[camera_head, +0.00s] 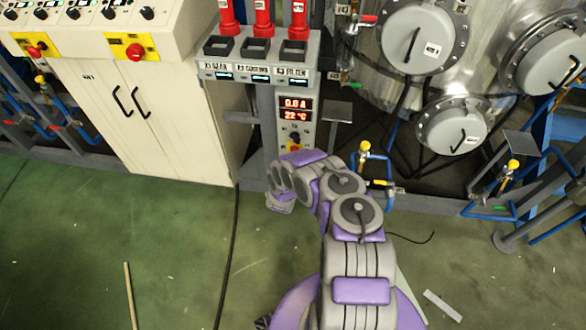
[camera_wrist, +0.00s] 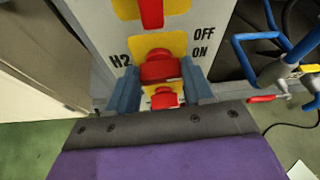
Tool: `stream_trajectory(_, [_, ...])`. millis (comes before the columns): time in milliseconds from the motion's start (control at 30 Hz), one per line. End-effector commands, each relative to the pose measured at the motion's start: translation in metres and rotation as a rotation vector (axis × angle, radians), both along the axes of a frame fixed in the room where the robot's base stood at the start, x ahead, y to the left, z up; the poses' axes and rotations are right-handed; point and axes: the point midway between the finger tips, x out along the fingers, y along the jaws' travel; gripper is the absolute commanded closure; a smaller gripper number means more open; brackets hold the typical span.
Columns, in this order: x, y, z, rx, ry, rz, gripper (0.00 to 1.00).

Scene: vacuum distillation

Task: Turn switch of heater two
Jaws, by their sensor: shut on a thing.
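The heater two switch (camera_wrist: 160,66) is a red knob on a yellow plate in the wrist view, beside the label H2 on a grey panel (camera_wrist: 95,25). OFF and ON are printed to its right, with ON about level with the knob. My gripper (camera_wrist: 160,72) has its blue-grey fingers on the left and right of the knob and is shut on it. In the head view, my arm reaches the lower part of the control column (camera_head: 310,130) and hides the switch and the fingertips.
A white cabinet (camera_head: 150,115) stands left of the column. Blue pipes with a yellow-handled valve (camera_head: 365,147) and steel vessels (camera_head: 420,35) are to the right. The green floor in front is mostly clear.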

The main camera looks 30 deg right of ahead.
Motion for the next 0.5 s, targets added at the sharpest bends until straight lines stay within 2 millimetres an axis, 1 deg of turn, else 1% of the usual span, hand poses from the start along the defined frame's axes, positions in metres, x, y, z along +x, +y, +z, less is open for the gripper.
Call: stream_trajectory(500, [0.0052, 0.0078, -0.0015, -0.361, 0.241, 0.003, 0.79])
